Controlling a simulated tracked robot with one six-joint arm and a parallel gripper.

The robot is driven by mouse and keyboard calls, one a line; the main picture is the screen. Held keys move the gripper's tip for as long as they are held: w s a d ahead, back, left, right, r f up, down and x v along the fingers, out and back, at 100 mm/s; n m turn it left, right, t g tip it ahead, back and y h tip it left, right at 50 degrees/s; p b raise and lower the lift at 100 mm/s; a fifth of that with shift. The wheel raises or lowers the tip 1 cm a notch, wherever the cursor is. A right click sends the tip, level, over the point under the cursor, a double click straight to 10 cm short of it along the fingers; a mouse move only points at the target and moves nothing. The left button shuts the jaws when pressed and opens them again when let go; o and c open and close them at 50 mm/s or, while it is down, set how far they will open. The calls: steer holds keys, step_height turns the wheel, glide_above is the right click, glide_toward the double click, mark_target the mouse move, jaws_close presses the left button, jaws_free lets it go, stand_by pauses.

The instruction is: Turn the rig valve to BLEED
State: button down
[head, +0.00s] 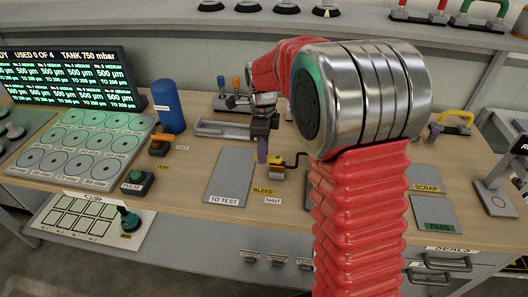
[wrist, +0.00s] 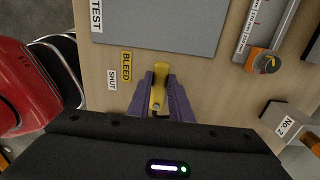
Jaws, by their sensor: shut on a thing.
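The rig valve has a yellow handle (head: 275,162) on a small body at the front of the bench, just behind the BLEED label (head: 263,190) and the SHUT label (head: 272,200). My gripper (head: 262,157) reaches down to it from above with purple fingers. In the wrist view the yellow handle (wrist: 158,88) lies between the two purple fingers (wrist: 160,98), which are shut on it. There the BLEED label (wrist: 126,66) and the SHUT label (wrist: 112,79) are left of the handle. I cannot tell which label the handle points to.
A grey TO TEST plate (head: 230,176) lies left of the valve. SCRAP (head: 422,178) and PASS (head: 433,213) plates lie right. My arm hides the bench's middle.

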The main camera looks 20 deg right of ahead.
steer(key=c, duration=1.6)
jaws_free()
step_height(320, 180, up, 14)
steer(key=shift+f, duration=0.15)
steer(key=shift+n, duration=0.3)
